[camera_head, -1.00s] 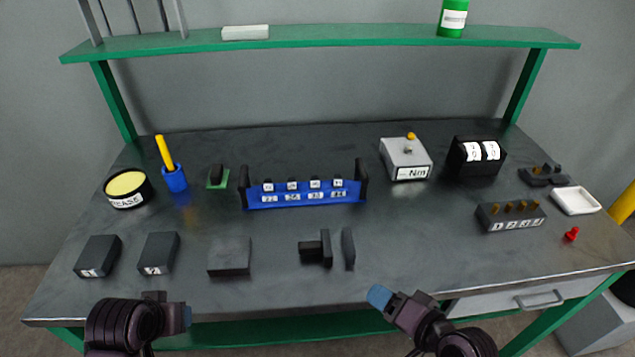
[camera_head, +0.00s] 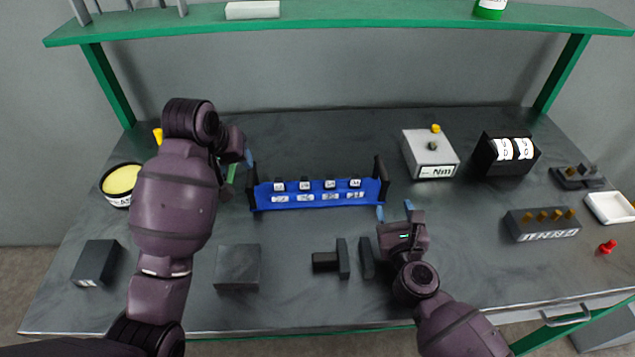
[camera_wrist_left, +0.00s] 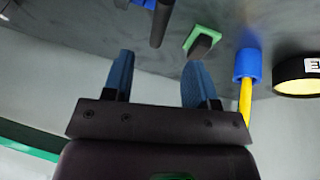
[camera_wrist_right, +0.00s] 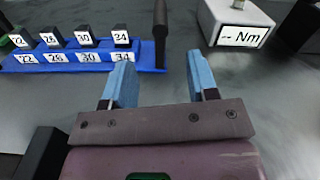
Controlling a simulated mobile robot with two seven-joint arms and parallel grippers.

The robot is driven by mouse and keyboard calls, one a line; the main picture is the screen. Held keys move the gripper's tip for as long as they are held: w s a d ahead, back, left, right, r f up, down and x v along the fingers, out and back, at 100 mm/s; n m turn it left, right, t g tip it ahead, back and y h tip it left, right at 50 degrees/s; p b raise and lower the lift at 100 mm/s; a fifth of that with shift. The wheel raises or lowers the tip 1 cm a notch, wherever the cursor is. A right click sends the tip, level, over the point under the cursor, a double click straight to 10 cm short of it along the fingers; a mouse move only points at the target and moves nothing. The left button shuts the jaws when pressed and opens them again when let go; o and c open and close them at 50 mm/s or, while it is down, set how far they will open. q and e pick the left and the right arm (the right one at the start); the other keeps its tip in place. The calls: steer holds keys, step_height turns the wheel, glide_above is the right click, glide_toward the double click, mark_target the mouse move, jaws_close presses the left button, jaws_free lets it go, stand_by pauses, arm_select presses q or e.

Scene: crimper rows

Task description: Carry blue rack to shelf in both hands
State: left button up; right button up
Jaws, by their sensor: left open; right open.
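The blue rack (camera_head: 320,201) lies on the dark table, with several numbered black blocks in a row and an upright black handle at each end. It also shows in the right wrist view (camera_wrist_right: 150,57); a corner of it shows in the left wrist view. The green shelf (camera_head: 340,14) spans the back above the table. My left gripper (camera_head: 240,165) is open and empty, just left of the rack's left handle (camera_head: 252,184). My right gripper (camera_head: 395,212) is open and empty, in front of the rack's right handle (camera_head: 381,178).
A grey Nm box (camera_head: 430,155) and a black counter box (camera_head: 505,154) stand right of the rack. Black blocks (camera_head: 238,268) lie in front. A green block (camera_wrist_left: 203,40) and blue cup (camera_wrist_left: 248,64) are near my left gripper. A white block (camera_head: 252,10) sits on the shelf.

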mark_target(250, 176)
arm_select(q)
steer(key=shift+s, duration=0.15)
arm_select(e)
steer(key=shift+s, duration=0.1)
arm_select(q)
steer(key=x, duration=1.1)
steer(key=shift+r, duration=0.1)
arm_select(e)
steer(key=w, duration=1.1)
steer(key=shift+a, duration=0.3)
arm_select(q)
jaws_close()
arm_select(e)
jaws_close()
steer(key=shift+s, duration=0.1)
arm_select(q)
steer(key=shift+r, duration=0.2)
arm_select(e)
steer(key=shift+r, duration=0.25)
